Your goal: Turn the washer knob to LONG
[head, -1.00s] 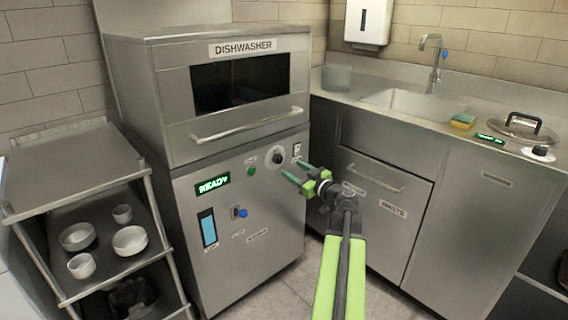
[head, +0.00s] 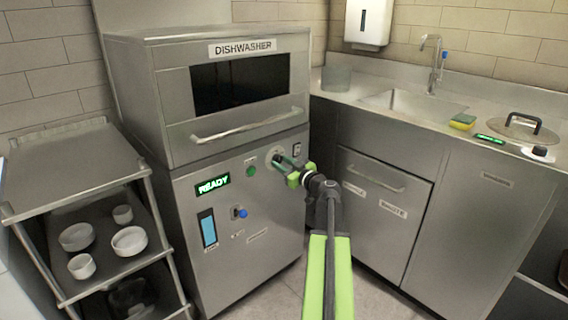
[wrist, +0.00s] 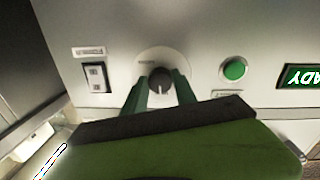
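The washer knob (wrist: 160,79) is a dark round knob on a pale round dial plate on the dishwasher's (head: 245,220) lower front panel. In the head view the dial (head: 270,153) is partly covered by my gripper. My gripper (head: 281,161) has its green fingers at the panel. In the wrist view one finger is on each side of the knob, with narrow gaps showing, so the gripper looks open around it. The dial's labels are too small to read, and I cannot tell which setting the knob points to.
A green button (wrist: 234,69) and a lit READY display (head: 212,186) are on one side of the knob. A rocker switch (wrist: 96,77) is on the other. The dishwasher door handle (head: 245,127) juts out above. A sink counter (head: 350,105) stands at right, a bowl rack (head: 75,160) at left.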

